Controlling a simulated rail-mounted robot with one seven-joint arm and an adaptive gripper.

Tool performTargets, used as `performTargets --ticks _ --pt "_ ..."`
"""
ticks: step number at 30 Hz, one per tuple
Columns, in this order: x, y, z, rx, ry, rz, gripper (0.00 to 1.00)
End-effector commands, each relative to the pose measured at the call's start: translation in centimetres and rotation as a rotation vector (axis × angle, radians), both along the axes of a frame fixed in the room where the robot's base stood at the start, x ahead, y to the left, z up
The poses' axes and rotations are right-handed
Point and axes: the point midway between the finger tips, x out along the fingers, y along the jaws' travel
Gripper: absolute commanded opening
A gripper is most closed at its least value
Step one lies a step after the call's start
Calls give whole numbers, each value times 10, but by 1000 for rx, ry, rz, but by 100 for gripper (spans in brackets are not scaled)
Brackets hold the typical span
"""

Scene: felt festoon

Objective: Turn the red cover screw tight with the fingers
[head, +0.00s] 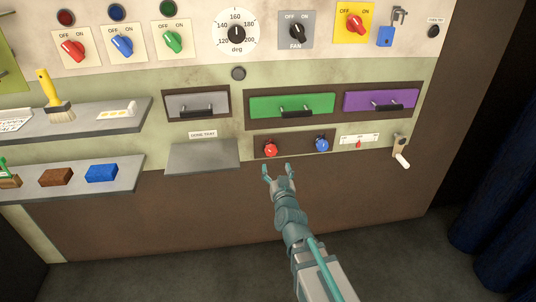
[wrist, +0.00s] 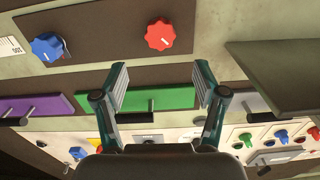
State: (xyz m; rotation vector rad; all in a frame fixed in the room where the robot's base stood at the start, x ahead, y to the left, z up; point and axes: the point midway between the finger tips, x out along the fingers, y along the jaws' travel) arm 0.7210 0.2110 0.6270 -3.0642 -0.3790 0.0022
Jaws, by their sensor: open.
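The red cover screw (head: 270,149) is a scalloped red knob on a brown panel (head: 296,144) low on the wall. It also shows in the wrist view (wrist: 160,34), top centre, beyond the fingertips and roughly in line with the gap between them. My gripper (head: 277,170) is open and empty, just below the red screw in the head view. Its two fingers are spread in the wrist view (wrist: 160,82), and they appear apart from the screw. The marking on the screw is too small to read.
A blue knob (head: 321,145) sits to the right of the red screw on the same panel. Green (head: 292,104) and purple (head: 380,100) drawers with handles are above. A grey shelf (head: 203,157) juts out at left. A crank (head: 401,150) is at far right.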

Motion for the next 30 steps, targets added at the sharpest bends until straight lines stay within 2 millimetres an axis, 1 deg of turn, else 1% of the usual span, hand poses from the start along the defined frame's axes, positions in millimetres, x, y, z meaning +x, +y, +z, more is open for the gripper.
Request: performTargets --ticks 5,12,18,24,30 --pt "20 5 -2 -3 2 1 71" --pt "61 16 -3 -2 3 1 71" --pt "88 23 -2 -2 4 2 71" --pt "100 26 -2 -3 4 2 71" --pt "101 26 -2 -3 4 2 71"
